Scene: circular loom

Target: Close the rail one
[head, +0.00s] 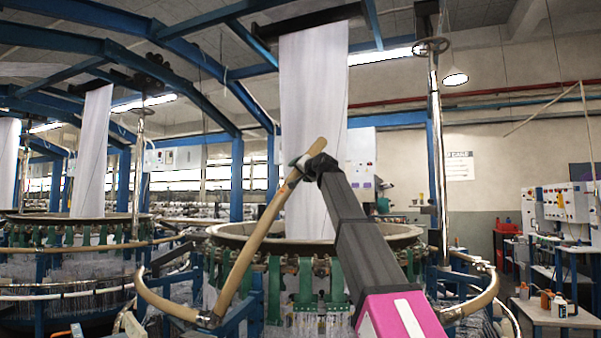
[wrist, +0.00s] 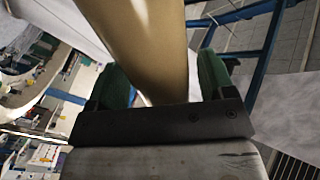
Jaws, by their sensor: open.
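The tan rail (head: 255,235) stands raised in the head view, slanting up from a dark joint (head: 208,319) at lower left to a bent upper end near the picture's middle. My gripper (head: 303,165) is at this upper end. In the wrist view the rail (wrist: 140,40) runs between the two green fingers of my gripper (wrist: 163,82). The jaws are open around it. I cannot tell whether either finger touches the rail. A lower tan rail section (head: 165,303) curves left from the joint, and another tan section (head: 482,298) curves at the right.
The circular loom (head: 408,238) with its round rim stands behind the rail, with white fabric (head: 313,110) rising from its middle. A blue post (head: 438,170) and a metal pole stand right. Another loom (head: 70,235) is left. A bench with bottles (head: 558,305) is at far right.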

